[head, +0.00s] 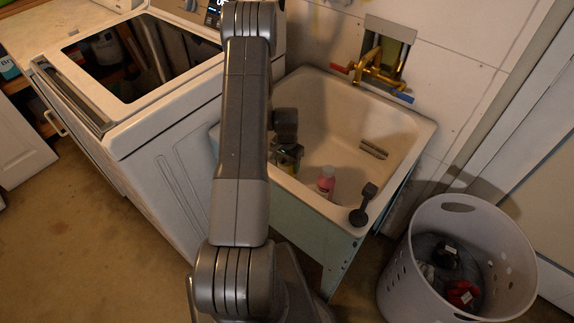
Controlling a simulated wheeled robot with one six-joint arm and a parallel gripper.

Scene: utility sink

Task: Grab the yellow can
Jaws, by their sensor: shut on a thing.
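My gripper (287,158) is low inside the left part of the sink, partly hidden behind my own arm. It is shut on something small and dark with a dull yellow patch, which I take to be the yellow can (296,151). Most of the can is hidden by the gripper and the arm, and I cannot tell whether it touches the sink floor.
A pink bottle (326,183) stands in the sink (420,130), right of my gripper. A black object (363,206) is on the front rim. Brass taps (378,72) are behind. A washing machine (170,150) stands left, a laundry basket (400,275) right.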

